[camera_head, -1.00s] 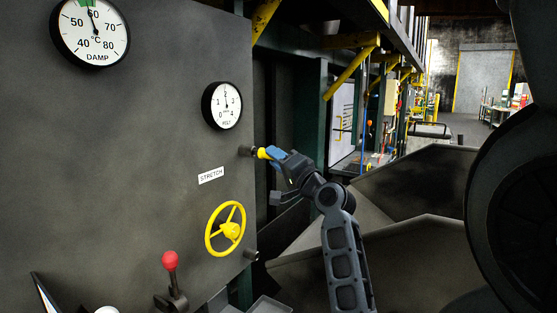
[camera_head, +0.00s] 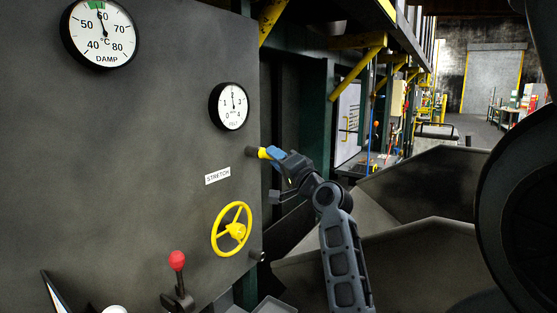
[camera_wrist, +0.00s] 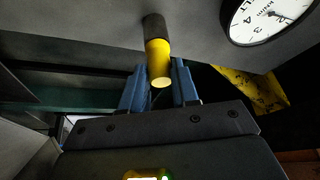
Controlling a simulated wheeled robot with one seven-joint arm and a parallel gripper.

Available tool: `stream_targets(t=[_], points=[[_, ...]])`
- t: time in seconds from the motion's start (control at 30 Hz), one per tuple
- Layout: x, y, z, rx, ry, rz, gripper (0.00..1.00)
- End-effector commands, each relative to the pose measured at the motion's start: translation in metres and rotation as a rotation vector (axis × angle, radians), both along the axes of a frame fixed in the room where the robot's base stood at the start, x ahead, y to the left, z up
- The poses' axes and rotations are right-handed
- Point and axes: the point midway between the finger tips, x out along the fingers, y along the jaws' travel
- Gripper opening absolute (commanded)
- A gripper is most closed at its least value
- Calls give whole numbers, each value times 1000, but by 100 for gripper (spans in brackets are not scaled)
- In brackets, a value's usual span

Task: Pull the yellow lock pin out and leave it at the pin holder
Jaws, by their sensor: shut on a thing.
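The yellow lock pin (camera_head: 263,153) sticks out of a dark round socket (camera_head: 250,151) near the right edge of the grey panel. My gripper (camera_head: 273,154) has its blue fingers shut on the pin from the right. In the wrist view the yellow pin (camera_wrist: 158,60) lies between the two blue fingertips (camera_wrist: 160,88), in line with the dark socket (camera_wrist: 153,27). I cannot tell how deep the pin sits in it. A dark stub (camera_head: 257,256) protrudes at the panel's lower right edge; I cannot tell whether it is the pin holder.
The panel carries a gauge (camera_head: 229,106) above the pin, a STRETCH label (camera_head: 218,176), a yellow handwheel (camera_head: 231,229) and a red-knobbed lever (camera_head: 177,262). Grey sloping plates (camera_head: 385,258) stand right of my arm. A tray edge (camera_head: 272,304) shows at the bottom.

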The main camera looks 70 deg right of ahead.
Motion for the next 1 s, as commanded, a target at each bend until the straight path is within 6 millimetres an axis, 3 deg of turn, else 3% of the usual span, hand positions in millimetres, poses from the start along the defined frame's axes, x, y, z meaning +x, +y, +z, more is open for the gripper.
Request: stream_targets(t=[0.1,0.13,0.4,0.6,0.8,1.0], points=[[1,0,1,-1,-1,0,0],[1,0,1,-1,-1,0,31],[0,0,0,-1,-1,0,57],[0,0,0,0,0,1,60],[0,0,0,0,0,1,77],[0,0,0,0,0,1,77]])
